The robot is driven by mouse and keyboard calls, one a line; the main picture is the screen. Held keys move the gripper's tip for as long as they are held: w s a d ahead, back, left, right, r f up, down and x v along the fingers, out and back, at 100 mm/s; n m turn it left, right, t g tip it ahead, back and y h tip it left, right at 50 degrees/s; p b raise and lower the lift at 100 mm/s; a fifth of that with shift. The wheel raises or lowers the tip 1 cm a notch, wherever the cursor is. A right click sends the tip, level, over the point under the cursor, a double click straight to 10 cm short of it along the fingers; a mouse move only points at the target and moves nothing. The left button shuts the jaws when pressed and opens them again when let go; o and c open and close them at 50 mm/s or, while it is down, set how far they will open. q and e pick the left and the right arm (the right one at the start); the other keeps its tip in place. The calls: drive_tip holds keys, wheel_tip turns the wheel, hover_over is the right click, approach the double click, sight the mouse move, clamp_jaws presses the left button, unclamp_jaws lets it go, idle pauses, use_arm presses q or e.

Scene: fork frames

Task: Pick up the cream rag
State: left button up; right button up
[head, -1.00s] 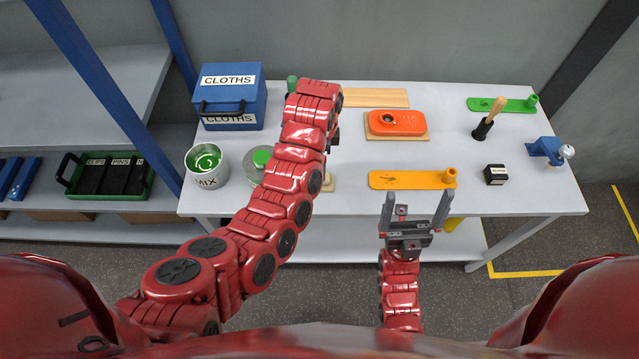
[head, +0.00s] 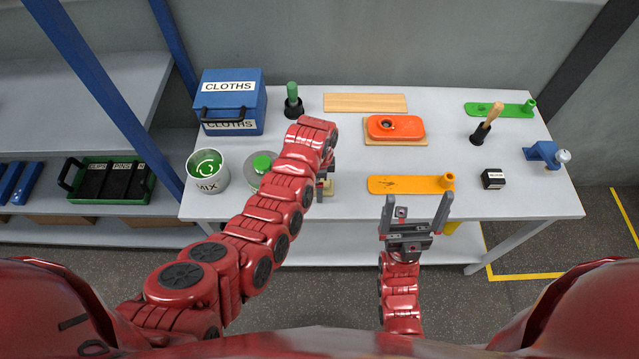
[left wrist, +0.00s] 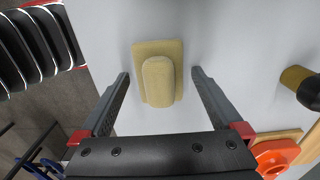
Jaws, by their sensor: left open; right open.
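The cream rag (left wrist: 160,85) lies on the white table, a flat piece with a rounded raised part on top. In the head view, a bit of the cream rag (head: 330,189) shows beside my left gripper (head: 325,183), which hides much of it. In the left wrist view my left gripper (left wrist: 160,74) is open, with one finger on each side of the rag and a gap on both sides. I cannot tell how high the fingertips are above the table. My right gripper (head: 419,205) is open and empty at the table's front edge.
A blue CLOTHS box (head: 233,100), a MIX pot (head: 207,171) and a green-knobbed round thing (head: 262,166) stand left. An orange block (head: 396,128), yellow-orange plate (head: 408,185) and small black box (head: 493,178) are to the right. Bare white table (head: 350,160) lies between.

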use_arm(q)
drive_tip(key=c, duration=1.3)
drive_tip(key=shift+r, duration=0.1)
drive_tip(key=shift+r+b, duration=0.55)
drive_tip(key=shift+b, duration=0.15)
drive_tip(key=shift+r+b, duration=0.6)
drive_tip(key=shift+b, duration=0.05)
drive_tip(key=shift+s+d+r, duration=0.2)
drive_tip(key=shift+s+r, duration=0.05)
drive_tip(key=shift+s, duration=0.35)
drive_tip(key=shift+s+d+r, duration=0.2)
drive_tip(key=shift+s, duration=0.4)
drive_tip(key=s+p, duration=0.1)
drive_tip(key=s+r+p, duration=0.1)
drive_tip(key=s, duration=0.1)
drive_tip(key=s+d+p, duration=0.1)
drive_tip(key=shift+s+d+r, duration=0.1)
drive_tip(key=shift+s+r, duration=0.15)
drive_tip(key=s+d+p, duration=0.2)
drive_tip(key=s, duration=0.6)
drive_tip(key=shift+s, duration=0.35)
drive_tip(key=shift+r, duration=0.1)
